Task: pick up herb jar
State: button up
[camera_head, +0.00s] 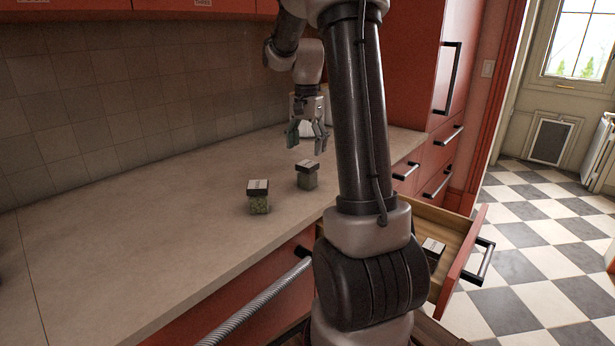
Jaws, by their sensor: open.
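A small glass jar with green contents and a dark lid with a pale label (258,201) stands upright on the counter. It looks like the herb jar, though its label is too small to read. A second jar, with duller grey-green contents and a dark lid (307,179), stands behind it to the right. My gripper (307,138) is open, pointing down above the counter, beyond both jars and apart from them. Nothing shows clearly between its fingers. A green patch shows at its left finger; I cannot tell what it is.
The pale counter (130,240) is clear to the left of the jars, with a tiled wall behind. An open drawer (466,262) at the right holds another dark-lidded jar (433,247). My arm hides part of the counter edge and drawer. Red cabinets hang above.

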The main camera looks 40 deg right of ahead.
aim_at(307, 163)
jog(key=shift+s+f+m, duration=0.1)
jog(key=shift+f+m, duration=0.3)
jog(key=shift+f, duration=0.2)
notch_tip(307, 163, down, 7)
jog(key=shift+r, duration=0.1)
jog(key=c, duration=1.1)
